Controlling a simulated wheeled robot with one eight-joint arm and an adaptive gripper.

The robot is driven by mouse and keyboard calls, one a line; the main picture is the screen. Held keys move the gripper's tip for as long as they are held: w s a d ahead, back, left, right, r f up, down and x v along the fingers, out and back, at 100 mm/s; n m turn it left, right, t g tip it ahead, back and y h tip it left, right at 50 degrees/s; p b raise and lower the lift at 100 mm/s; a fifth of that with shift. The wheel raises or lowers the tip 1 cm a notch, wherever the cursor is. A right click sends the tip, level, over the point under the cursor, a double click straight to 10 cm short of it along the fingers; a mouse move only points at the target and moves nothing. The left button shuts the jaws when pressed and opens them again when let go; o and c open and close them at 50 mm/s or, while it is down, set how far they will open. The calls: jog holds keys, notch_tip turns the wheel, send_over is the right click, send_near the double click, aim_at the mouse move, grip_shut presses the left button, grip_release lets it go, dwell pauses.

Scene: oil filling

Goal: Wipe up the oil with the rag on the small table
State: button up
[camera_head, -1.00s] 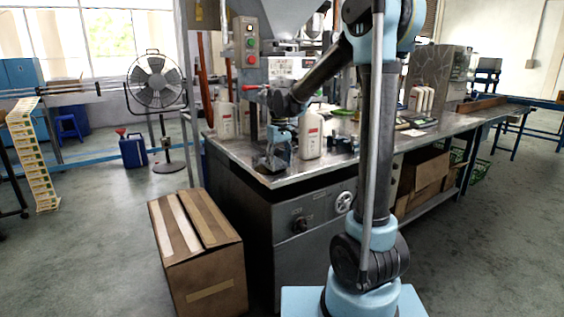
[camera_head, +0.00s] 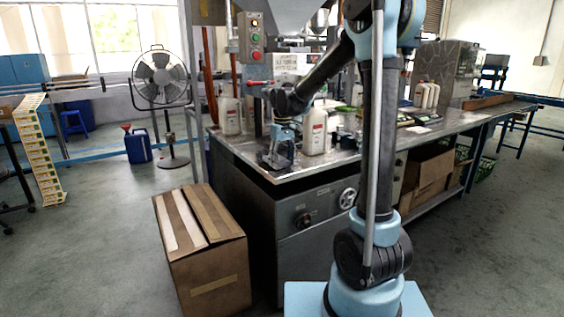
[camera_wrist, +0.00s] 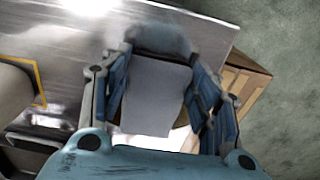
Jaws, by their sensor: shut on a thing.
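My gripper (camera_head: 279,155) is low over the front left corner of the metal worktable (camera_head: 330,172), beside a white bottle (camera_head: 315,131). In the wrist view my gripper (camera_wrist: 158,97) has a pale grey-blue rag (camera_wrist: 155,95) between its two blue fingers. The rag hangs over or rests on the shiny tabletop; I cannot tell which. I cannot make out the oil: bright glare covers parts of the metal, and my gripper and the rag hide some of it.
Another white bottle (camera_head: 229,115) stands on the table behind and left of my gripper. A cardboard box (camera_head: 205,262) stands on the floor in front of the table's left end. A fan (camera_head: 160,78) and a blue jug (camera_head: 138,146) stand farther left. Several items crowd the tabletop to the right.

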aim_at(278, 172)
jog(key=shift+f, duration=0.15)
jog(key=shift+d, duration=0.1)
